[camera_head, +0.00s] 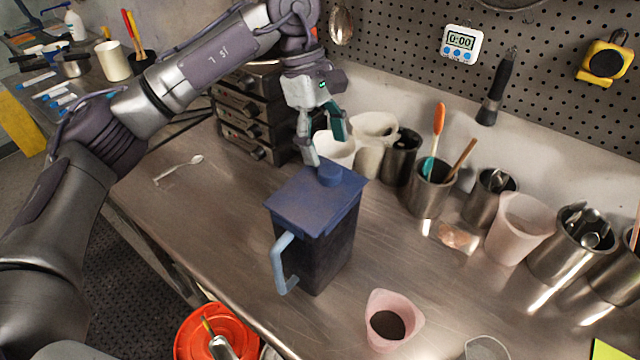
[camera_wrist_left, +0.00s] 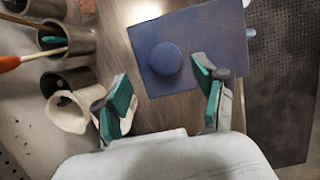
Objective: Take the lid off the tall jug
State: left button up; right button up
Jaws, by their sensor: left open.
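The tall jug (camera_head: 318,258) is dark with a light blue handle (camera_head: 283,262) and stands upright on the metal bench. Its blue square lid (camera_head: 308,200) sits on top with a round knob (camera_head: 330,175). In the left wrist view the lid (camera_wrist_left: 205,45) and its knob (camera_wrist_left: 165,58) show from above. My left gripper (camera_head: 325,145) is open and empty, just above and behind the knob. In the left wrist view the fingers (camera_wrist_left: 163,100) are spread, with the knob beyond the tips, between them. My right gripper is not in view.
White pitchers (camera_head: 372,135) and metal cups with tools (camera_head: 432,190) stand behind the jug. A pink cup (camera_head: 392,320) stands in front. Stacked metal drawers (camera_head: 255,115) are behind left. A spoon (camera_head: 180,170) lies on open bench (camera_head: 205,215) to the left.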

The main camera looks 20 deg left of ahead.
aim_at(330, 168)
pick_arm(q)
jog(key=f, duration=0.1)
jog(key=s+f+p, duration=0.1)
jog(key=f, duration=0.1)
jog(key=shift+s+d+f+p, duration=0.15)
jog(key=shift+d+p, duration=0.15)
jog(key=shift+p, duration=0.05)
jog(key=shift+d+f, duration=0.15)
jog(key=shift+f, duration=0.25)
jog(key=c, duration=1.2)
jog(key=shift+r, duration=0.15)
